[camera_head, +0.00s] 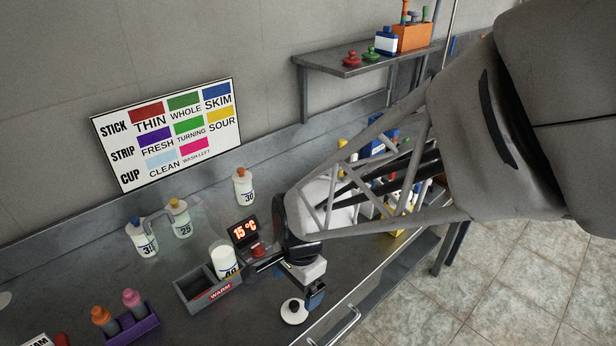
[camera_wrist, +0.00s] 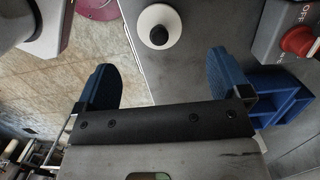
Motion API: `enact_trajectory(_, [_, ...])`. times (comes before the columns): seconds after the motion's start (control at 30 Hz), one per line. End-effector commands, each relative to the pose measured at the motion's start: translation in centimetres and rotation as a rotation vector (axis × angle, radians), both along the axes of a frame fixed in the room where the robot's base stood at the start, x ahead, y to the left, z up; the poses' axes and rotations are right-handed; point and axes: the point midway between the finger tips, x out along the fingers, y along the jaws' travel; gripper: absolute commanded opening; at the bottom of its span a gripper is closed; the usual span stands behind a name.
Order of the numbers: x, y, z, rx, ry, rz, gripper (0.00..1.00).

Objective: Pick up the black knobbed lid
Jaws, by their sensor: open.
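The black knobbed lid is a white disc with a black knob (camera_head: 293,312), lying on the steel bench near its front edge. My gripper (camera_head: 306,287) points down close beside the lid in the head view. In the wrist view its two blue fingers (camera_wrist: 162,66) are apart with nothing between them. The lid is not touched in either view. My arm hides part of the bench behind it.
A grey tray marked WARM (camera_head: 208,290) holds a white bottle (camera_head: 224,262) just left of my gripper. A red-knobbed switch box (camera_wrist: 290,35) and a blue stand (camera_wrist: 282,112) are at right in the wrist view. The bench edge is close to the lid.

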Motion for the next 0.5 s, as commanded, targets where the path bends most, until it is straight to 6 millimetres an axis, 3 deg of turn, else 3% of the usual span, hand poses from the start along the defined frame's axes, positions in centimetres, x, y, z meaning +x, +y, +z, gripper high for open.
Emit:
enact_trajectory(0.3, [-0.2, 0.2, -2.3, -0.001, 0.002, 0.0, 0.95])
enact_trajectory(0.5, [-0.2, 0.2, -2.4, -0.001, 0.001, 0.0, 0.95])
